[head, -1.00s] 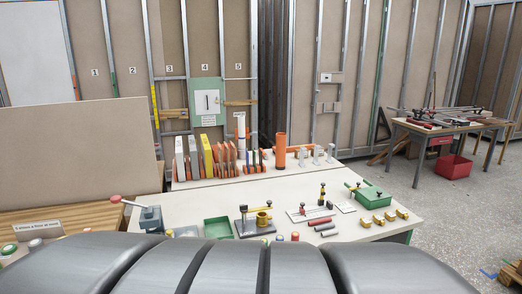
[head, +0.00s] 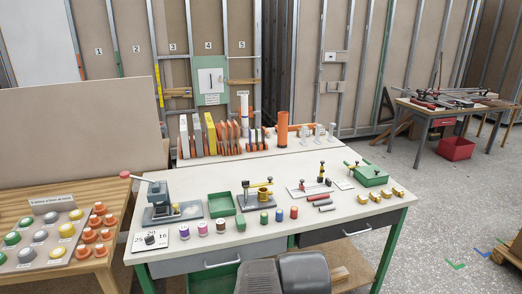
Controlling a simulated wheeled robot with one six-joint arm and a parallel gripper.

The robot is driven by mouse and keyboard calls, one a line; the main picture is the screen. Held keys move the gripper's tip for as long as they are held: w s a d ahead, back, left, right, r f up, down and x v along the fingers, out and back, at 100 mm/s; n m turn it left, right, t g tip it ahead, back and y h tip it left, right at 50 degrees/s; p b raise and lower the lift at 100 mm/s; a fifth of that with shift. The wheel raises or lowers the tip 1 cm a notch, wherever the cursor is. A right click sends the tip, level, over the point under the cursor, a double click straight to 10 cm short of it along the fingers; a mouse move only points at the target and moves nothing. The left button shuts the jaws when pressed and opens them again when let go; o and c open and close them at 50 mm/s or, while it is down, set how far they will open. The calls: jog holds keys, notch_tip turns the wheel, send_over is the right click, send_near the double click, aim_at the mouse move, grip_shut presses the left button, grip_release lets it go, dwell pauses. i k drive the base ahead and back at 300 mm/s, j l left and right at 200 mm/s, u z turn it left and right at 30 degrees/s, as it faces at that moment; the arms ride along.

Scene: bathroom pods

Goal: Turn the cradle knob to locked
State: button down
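A grey stand (head: 257,203) on the white workbench (head: 335,222) carries a brass ring-shaped holder (head: 264,194) and an upright post with a black knob (head: 245,184). It may be the cradle, but I cannot tell for sure. A black dial knob (head: 150,239) sits on a white plate marked 25, 20 and 16 at the bench's front left. No "locked" mark is readable on either. My gripper is not in view; only a dark grey part of my own body shows at the bottom centre.
A wooden table (head: 65,240) holds buttons at left.

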aim_at(246, 183)
jog(key=i+l, duration=0.35)
jog(key=i, duration=0.2)
jog(key=i+l, duration=0.4)
jog(key=i, duration=0.15)
jog(key=i+l+u, duration=0.1)
jog(key=i+l, duration=0.25)
jog(key=i, duration=0.25)
